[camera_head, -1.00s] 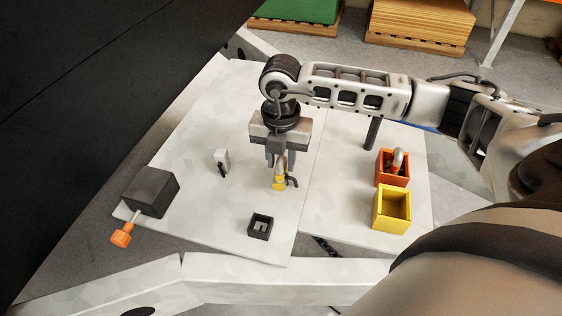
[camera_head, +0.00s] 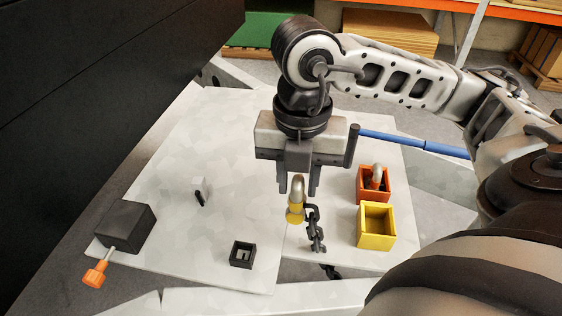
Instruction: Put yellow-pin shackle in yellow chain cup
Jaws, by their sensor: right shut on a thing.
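The yellow-pin shackle (camera_head: 297,192) is a metal bow with a yellow pin end. My right gripper (camera_head: 299,184) is shut on it and holds it above the pale board. My left gripper is not in view.
An orange cup (camera_head: 374,184) with a shackle in it stands just behind the yellow cup. A blue bar (camera_head: 415,143) lies behind.

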